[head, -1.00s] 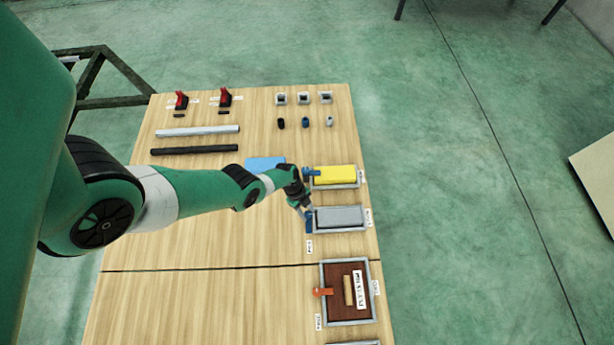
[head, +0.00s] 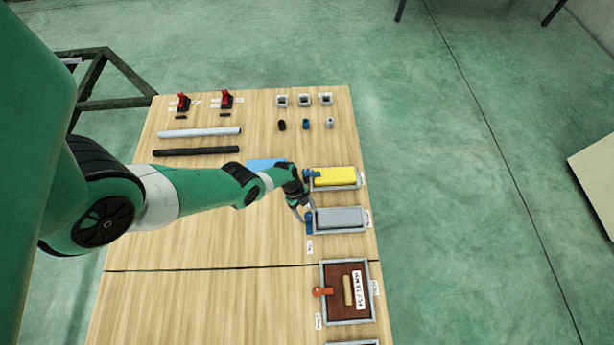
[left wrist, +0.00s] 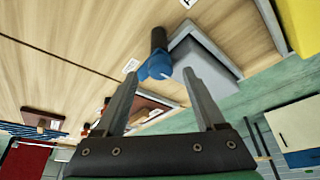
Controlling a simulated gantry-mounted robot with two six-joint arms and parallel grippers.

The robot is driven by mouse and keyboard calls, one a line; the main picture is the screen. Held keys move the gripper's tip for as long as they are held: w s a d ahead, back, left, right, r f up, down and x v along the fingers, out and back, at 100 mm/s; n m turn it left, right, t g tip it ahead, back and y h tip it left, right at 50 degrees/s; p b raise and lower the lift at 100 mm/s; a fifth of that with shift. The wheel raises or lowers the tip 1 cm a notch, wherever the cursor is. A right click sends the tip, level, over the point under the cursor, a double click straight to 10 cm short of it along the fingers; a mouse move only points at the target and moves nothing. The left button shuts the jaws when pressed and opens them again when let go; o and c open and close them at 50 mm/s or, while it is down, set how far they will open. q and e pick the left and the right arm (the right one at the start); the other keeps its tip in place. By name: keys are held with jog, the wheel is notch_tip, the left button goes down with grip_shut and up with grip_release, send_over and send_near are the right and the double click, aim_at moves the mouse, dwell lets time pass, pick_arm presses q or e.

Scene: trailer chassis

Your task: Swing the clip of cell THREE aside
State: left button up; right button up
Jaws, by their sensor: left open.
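A grey block (head: 340,217) lies in a grey-framed cell (head: 342,233) at the table's right side, with a blue clip (head: 309,223) at its left edge. My left gripper (head: 302,216) is open just above this clip. In the left wrist view, the blue clip (left wrist: 156,64) with its dark post shows between or just beyond my fingertips (left wrist: 162,76); I cannot tell whether they touch it. The grey block (left wrist: 206,66) is beside it. The small labels are too blurred to tell which cell is THREE. My right gripper is not in view.
A yellow block (head: 335,176) with another blue clip (head: 311,173) is just behind. A brown cell (head: 335,305) with an orange clip (head: 322,292) is in front. Bars, red-topped parts and small sockets lie at the back. The left-front table (head: 200,300) is clear.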

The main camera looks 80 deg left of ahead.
pick_arm(q)
jog(key=p+v, duration=0.7)
jog(key=v, duration=0.3)
jog(key=shift+f, duration=0.1)
